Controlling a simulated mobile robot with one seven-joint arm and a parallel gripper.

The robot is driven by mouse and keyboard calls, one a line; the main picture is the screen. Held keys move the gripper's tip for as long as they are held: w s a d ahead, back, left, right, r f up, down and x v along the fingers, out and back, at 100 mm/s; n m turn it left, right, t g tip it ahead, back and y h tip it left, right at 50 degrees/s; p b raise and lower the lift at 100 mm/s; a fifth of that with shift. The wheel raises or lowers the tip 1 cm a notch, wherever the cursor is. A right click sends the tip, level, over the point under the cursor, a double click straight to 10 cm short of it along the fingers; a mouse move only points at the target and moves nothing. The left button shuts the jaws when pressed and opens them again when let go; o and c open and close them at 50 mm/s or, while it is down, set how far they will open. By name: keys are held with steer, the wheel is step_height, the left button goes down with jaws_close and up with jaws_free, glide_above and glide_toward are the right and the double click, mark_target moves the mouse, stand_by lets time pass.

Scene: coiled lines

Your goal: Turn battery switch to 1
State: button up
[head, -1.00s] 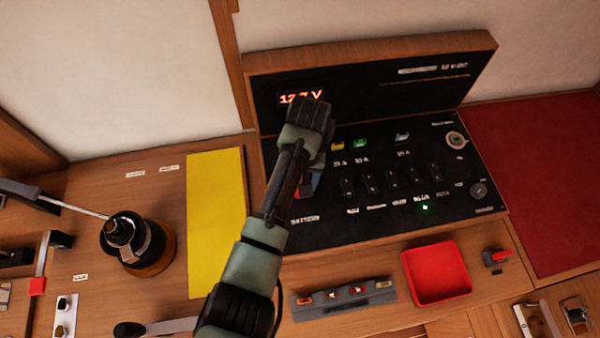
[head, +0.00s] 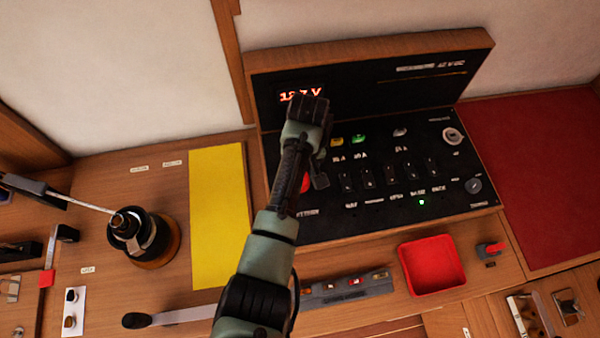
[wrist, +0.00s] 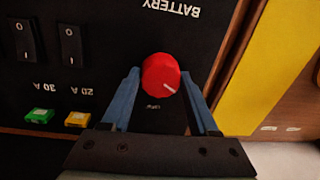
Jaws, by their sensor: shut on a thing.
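The battery switch is a round red knob with a white pointer line, below the upside-down word BATTERY in the wrist view (wrist: 160,74). Its pointer aims toward the lower right there. My gripper (wrist: 162,82) has its two blue fingers around the knob, one on each side, and is shut on it. In the head view my arm covers most of the knob, and a red part of it (head: 305,183) shows beside the arm. The position marks around the knob are mostly hidden or too small to read.
The black panel (head: 380,215) holds several rocker switches, a yellow fuse (head: 337,142), a green fuse (head: 358,139) and a lit red voltage display (head: 301,95). A yellow sheet (head: 218,215) lies to the left. A red tray (head: 432,267) sits in front of the panel.

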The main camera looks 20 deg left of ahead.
steer(key=o, duration=1.4)
steer(key=shift+c, duration=0.2)
step_height(320, 180, up, 13)
steer(key=p, duration=0.2)
steer(key=shift+w+d, duration=0.2)
steer(key=shift+d, duration=0.1)
